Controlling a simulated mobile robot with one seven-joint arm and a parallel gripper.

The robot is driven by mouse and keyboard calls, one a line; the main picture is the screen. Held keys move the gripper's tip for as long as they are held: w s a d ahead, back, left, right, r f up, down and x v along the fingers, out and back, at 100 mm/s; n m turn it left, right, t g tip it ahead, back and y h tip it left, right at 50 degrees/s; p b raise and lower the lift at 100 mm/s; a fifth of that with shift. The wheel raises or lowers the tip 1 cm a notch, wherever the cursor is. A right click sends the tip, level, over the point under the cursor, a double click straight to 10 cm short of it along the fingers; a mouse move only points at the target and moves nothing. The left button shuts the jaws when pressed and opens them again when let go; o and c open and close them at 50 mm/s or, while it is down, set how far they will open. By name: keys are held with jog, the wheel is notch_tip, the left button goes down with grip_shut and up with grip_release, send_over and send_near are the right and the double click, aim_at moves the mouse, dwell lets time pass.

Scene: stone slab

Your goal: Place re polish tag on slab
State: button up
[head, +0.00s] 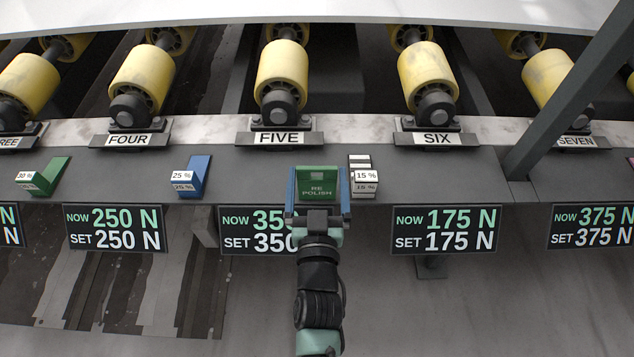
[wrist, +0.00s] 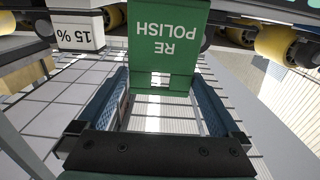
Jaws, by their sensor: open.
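The green RE POLISH tag (head: 318,181) is upright at the grey rail below the FIVE roller. My gripper (head: 318,192) is at the tag, with one blue finger on each side of it. In the wrist view the tag (wrist: 165,45) shows upside down, with its lower end between or just beyond the fingertips (wrist: 161,82). The jaws are open; whether a finger touches the tag I cannot tell. A pale slab (head: 200,14) spans the top of the head view, above the yellow rollers.
A white 15 % block (head: 365,178) stands close right of the tag; it also shows in the wrist view (wrist: 78,35). A blue 25 % wedge (head: 197,177) and a green 30 % wedge (head: 50,177) stand left. Force displays (head: 446,230) hang below. A dark post (head: 565,90) slants at right.

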jog(key=shift+w+f+b, duration=0.15)
jog(key=shift+w+b, duration=0.1)
jog(key=shift+w, duration=0.9)
jog(key=shift+w+f+b, duration=0.1)
jog(key=shift+w+b, duration=0.1)
jog(key=shift+w, duration=0.9)
jog(key=c, duration=1.1)
notch_tip(320, 180, up, 10)
jog(key=p, duration=1)
jog(key=s+f, duration=0.3)
jog(key=s, duration=1.4)
notch_tip(320, 180, up, 8)
jog(key=s+p, duration=0.1)
jog(key=p, duration=1.4)
jog(key=shift+s+f, duration=0.15)
jog(key=shift+s, duration=0.05)
